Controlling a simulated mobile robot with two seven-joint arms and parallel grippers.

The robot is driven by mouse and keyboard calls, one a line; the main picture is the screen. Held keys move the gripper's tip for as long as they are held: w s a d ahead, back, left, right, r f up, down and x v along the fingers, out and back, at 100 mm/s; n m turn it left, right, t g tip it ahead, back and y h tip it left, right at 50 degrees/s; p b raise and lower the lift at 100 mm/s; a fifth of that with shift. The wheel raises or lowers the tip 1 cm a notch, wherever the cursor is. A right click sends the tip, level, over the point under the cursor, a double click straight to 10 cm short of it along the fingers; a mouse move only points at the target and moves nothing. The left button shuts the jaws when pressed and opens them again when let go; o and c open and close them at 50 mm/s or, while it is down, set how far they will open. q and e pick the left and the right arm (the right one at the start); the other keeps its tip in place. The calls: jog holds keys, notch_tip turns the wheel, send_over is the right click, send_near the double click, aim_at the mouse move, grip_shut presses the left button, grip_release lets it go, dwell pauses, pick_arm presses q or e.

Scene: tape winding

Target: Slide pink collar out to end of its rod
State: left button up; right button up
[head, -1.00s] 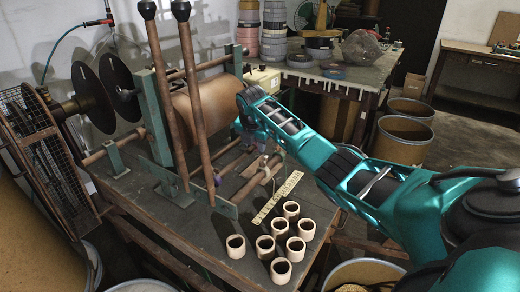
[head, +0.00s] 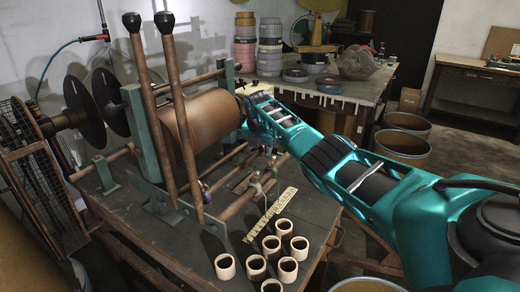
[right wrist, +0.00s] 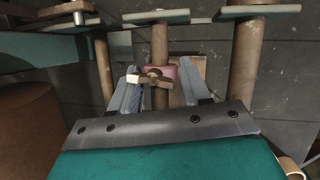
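The pink collar (right wrist: 171,72) shows in the right wrist view as a small pink patch around the middle wooden rod (right wrist: 159,42). A brown piece with a pale end (right wrist: 134,79) lies across it and hides part of it. My right gripper (right wrist: 160,84) has its two grey fingers on either side of the collar and rod. I cannot tell whether they press on the collar. In the head view, my right gripper (head: 264,146) is low over the rods beside the brown drum, and its fingertips are small and partly hidden. My left gripper is not in view.
Two tall dark-knobbed rods (head: 180,110) stand left of my right arm, before the brown drum (head: 203,128). A purple collar (head: 206,192) sits near their base. Several pale cups (head: 225,266) and a yellow ruler (head: 270,213) lie on the bench's near side.

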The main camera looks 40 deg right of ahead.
jog(key=shift+o, duration=1.4)
jog(key=shift+s+a+r, duration=0.15)
jog(key=shift+r, duration=0.25)
jog(key=p+v, duration=0.2)
jog(key=v, duration=1)
